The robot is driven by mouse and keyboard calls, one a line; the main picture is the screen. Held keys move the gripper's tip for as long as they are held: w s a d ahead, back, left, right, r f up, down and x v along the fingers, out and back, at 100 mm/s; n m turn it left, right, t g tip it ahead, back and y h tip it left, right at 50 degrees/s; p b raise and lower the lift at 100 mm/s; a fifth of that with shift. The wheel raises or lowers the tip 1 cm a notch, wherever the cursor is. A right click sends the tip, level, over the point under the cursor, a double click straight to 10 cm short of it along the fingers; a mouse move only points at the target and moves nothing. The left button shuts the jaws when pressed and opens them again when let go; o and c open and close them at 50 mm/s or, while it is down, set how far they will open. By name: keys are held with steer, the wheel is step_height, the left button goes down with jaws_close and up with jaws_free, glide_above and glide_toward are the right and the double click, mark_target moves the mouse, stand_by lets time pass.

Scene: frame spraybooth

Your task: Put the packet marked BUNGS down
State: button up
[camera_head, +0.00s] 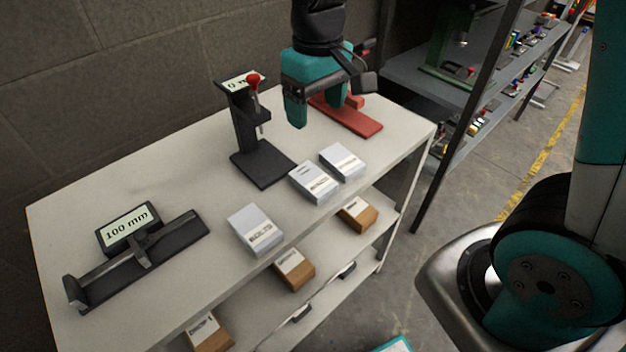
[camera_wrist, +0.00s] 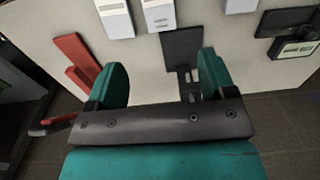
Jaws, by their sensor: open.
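My gripper (camera_head: 326,106) is open and empty above the back right of the white table (camera_head: 200,160). Its two green fingers also show in the wrist view (camera_wrist: 162,68), with nothing between them. Three white packets lie apart from the gripper near the table's front edge. The left one (camera_head: 255,229) seems to read BOLTS. The middle packet (camera_head: 314,182) and the right packet (camera_head: 343,161) lie side by side; their print is too small to read surely, so I cannot tell which is BUNGS. Packets also show at the top of the wrist view (camera_wrist: 158,14).
A black stand with a red knob (camera_head: 262,168) is left of the gripper. A red tool (camera_head: 352,118) lies behind and below it. A black gauge reading 100 mm (camera_head: 130,228) is at the left. Brown boxes (camera_head: 294,270) sit on the lower shelf. Grey shelving (camera_head: 425,85) stands right.

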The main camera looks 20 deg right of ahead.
steer(key=p, duration=0.1)
glide_above(313, 178)
steer(key=f, duration=1.2)
steer(key=shift+s+d+f, duration=0.1)
steer(key=shift+s+f, duration=0.1)
steer(key=shift+f, duration=0.05)
steer(key=shift+w+f+p, duration=0.2)
steer(key=shift+f+p, duration=0.55)
steer(key=shift+f, duration=1.85)
steer(key=c, duration=0.8)
steer(key=shift+r, duration=0.1)
